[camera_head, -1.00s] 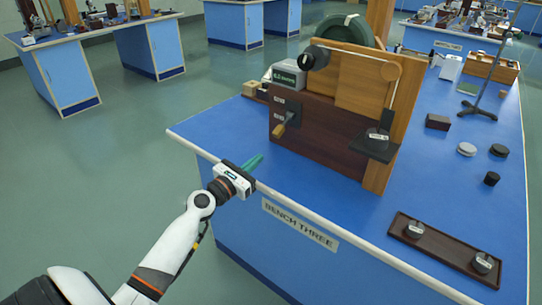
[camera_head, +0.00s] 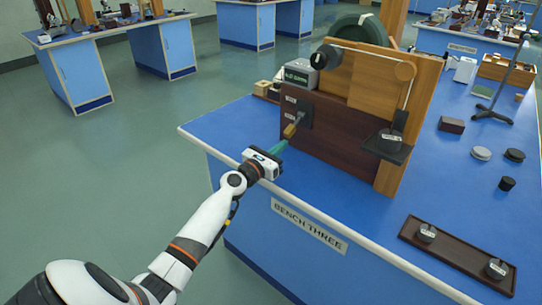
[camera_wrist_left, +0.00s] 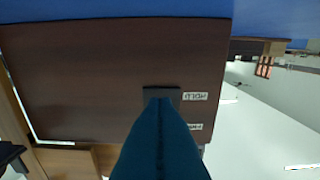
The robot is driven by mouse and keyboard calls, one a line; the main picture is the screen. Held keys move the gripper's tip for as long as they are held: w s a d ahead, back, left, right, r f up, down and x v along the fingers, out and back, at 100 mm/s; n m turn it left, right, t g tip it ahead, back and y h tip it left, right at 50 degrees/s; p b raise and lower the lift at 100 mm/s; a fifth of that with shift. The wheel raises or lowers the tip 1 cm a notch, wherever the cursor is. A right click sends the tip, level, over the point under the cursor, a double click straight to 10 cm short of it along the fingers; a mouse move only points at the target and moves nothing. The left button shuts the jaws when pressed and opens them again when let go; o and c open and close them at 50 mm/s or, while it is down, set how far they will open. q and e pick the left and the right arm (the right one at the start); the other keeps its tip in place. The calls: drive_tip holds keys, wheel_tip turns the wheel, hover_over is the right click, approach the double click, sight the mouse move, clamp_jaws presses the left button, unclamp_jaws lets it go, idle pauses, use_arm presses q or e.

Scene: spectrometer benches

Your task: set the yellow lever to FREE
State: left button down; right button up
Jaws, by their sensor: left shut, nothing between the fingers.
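The yellow lever (camera_head: 291,130) sticks out from a black plate (camera_head: 307,114) on the dark brown panel (camera_head: 335,130) of the wooden apparatus. It points down and toward the front left. Two small white labels (camera_head: 290,100) sit beside the plate, too small to read in the head view. My left gripper (camera_head: 280,147) is shut and empty, its teal fingertips just below the lever's yellow end; I cannot tell whether they touch. In the left wrist view the shut fingers (camera_wrist_left: 160,140) cover the lever, and the black plate (camera_wrist_left: 162,92) and an upside-down label (camera_wrist_left: 195,96) show behind them.
The apparatus stands on the blue top of bench three (camera_head: 230,125). A weight sits on a black platform (camera_head: 388,147) at its right. A brown tray (camera_head: 455,249) with two weights lies at the front right. The bench top left of the apparatus is mostly clear.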

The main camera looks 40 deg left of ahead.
sight(295, 125)
use_arm(q)
drive_tip(key=shift+w+d+r, duration=0.1)
drive_tip(key=shift+w+r, duration=0.05)
drive_tip(key=shift+w, duration=1.1)
